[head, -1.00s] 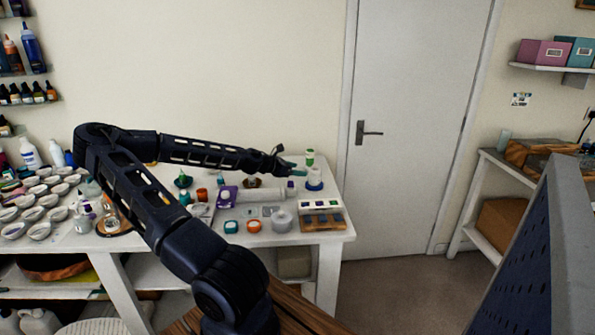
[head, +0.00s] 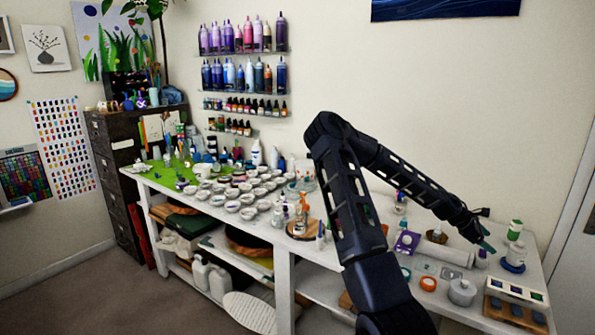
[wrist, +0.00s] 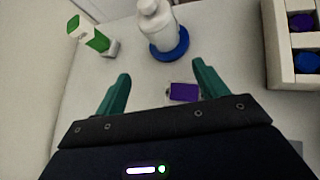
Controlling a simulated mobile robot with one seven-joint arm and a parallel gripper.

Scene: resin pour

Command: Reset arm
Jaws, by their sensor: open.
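My gripper (head: 487,240) is at the right end of the white worktable (head: 385,212), with my arm reaching across the table from the front. In the wrist view my gripper (wrist: 158,92) has its two teal fingers apart with nothing between them. Beyond the fingertips stands a white bottle (wrist: 157,24) on a blue round base (wrist: 172,46); in the head view the blue base (head: 512,266) is just right of my gripper. A small purple item (wrist: 184,92) lies near the right finger, apart from it.
A green-and-white container (wrist: 92,36) stands beyond the left finger. A tray with colour wells (head: 515,292) sits at the table's right end. An orange ring (head: 428,283) and a grey lidded pot (head: 461,291) stand in front. Many white cups (head: 248,198) crowd the left side.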

